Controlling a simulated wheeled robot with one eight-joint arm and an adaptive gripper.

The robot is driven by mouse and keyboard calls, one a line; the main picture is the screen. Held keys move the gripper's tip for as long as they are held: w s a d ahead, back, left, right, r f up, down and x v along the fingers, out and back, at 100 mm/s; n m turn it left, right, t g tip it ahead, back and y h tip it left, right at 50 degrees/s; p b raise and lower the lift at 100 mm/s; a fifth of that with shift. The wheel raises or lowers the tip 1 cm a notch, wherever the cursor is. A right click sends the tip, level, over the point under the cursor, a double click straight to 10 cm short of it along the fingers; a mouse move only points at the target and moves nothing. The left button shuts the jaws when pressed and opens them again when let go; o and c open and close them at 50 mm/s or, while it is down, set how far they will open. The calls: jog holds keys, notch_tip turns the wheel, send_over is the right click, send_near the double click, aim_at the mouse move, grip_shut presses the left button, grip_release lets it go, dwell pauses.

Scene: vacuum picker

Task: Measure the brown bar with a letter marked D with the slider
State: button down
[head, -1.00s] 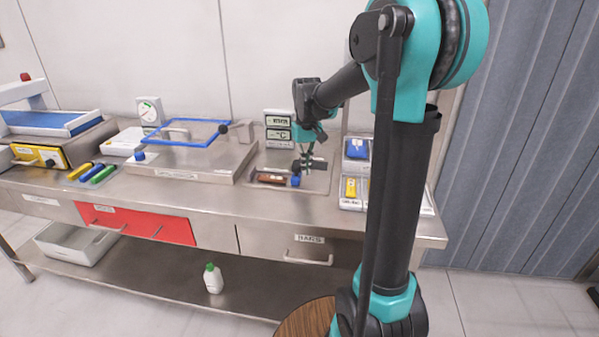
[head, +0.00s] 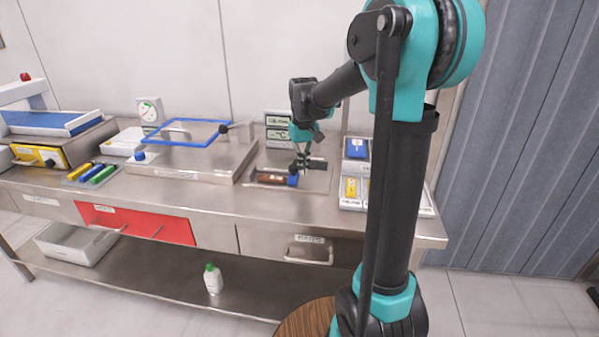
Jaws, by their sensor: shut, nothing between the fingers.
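The brown bar (head: 270,178) lies on the steel measuring plate in the middle of the bench, in the head view. Its letter is too small to read. The blue slider (head: 293,181) is at the right end of the bar; they look touching, or very nearly so. My gripper (head: 301,172) is shut and empty, pointing down at the slider's right side. I cannot tell whether its fingertips touch the slider.
A display panel (head: 279,131) stands behind the plate. A steel box with a blue-framed lid (head: 187,133) is to the left. Trays with blue and yellow items (head: 352,188) are to the right. Yellow, blue and green bars (head: 90,172) lie farther left.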

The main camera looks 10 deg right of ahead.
jog(key=shift+w+a, duration=0.25)
jog(key=shift+a, duration=0.4)
jog(key=shift+w+a, duration=0.2)
jog(key=shift+a, duration=0.45)
dwell(3.4)
jog(key=shift+s+d, duration=0.2)
jog(key=shift+d, duration=0.3)
jog(key=shift+s+d, duration=0.15)
jog(key=shift+d, duration=0.35)
jog(key=shift+r, duration=0.1)
notch_tip(320, 180, up, 8)
dwell(0.7)
